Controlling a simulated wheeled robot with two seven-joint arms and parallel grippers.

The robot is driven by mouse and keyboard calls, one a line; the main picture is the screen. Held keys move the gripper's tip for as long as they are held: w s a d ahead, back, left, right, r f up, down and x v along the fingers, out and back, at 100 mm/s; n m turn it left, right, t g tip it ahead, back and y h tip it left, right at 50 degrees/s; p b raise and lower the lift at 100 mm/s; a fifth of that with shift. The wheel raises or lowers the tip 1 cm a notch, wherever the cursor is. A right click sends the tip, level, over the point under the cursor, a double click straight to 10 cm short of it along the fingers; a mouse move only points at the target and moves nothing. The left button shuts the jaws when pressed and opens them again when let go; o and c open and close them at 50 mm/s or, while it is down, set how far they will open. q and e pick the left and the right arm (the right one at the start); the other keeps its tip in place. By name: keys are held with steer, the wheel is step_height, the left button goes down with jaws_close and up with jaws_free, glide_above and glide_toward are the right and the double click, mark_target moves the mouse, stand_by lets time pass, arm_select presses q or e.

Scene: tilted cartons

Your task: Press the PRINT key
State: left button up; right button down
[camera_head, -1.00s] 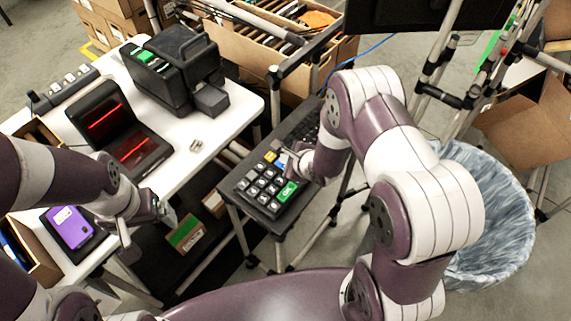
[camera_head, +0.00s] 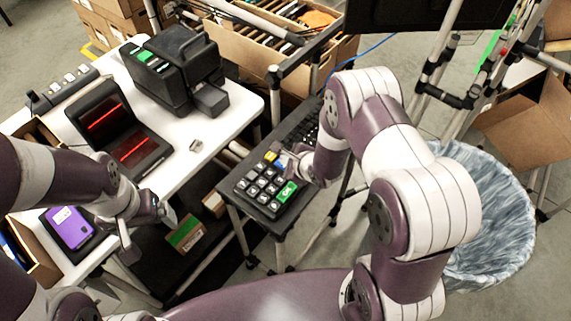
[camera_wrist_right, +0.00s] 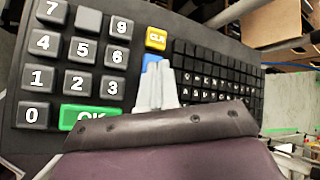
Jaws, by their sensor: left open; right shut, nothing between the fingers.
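A dark keypad (camera_head: 240,188) stands on a small stand in the middle, with grey number keys, a yellow CLR key (camera_wrist_right: 156,39), a green OK key (camera_wrist_right: 88,117) and a blue key (camera_wrist_right: 151,61). No PRINT label is readable; the blue key's face is largely hidden by my fingers. My right gripper (camera_head: 287,157) is shut and empty over the keypad. In the right wrist view its fingertips (camera_wrist_right: 158,70) overlap the blue key; I cannot tell whether they touch it. My left gripper (camera_head: 147,230) is open and empty, beside the white table's front edge.
A black keyboard (camera_wrist_right: 215,78) adjoins the keypad. The white table (camera_head: 215,125) holds a black printer-like machine (camera_head: 172,70), a scanner with red lines (camera_head: 105,118) and a purple device (camera_head: 70,228). A lined bin (camera_head: 490,215) stands right.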

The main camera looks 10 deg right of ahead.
steer(key=shift+f, duration=0.4)
stand_by(0.3)
steer(key=shift+r+p, duration=0.75)
steer(key=shift+r, duration=0.1)
step_height(320, 180, up, 5)
steer(key=p, duration=0.5)
steer(key=shift+r, duration=0.1)
stand_by(0.6)
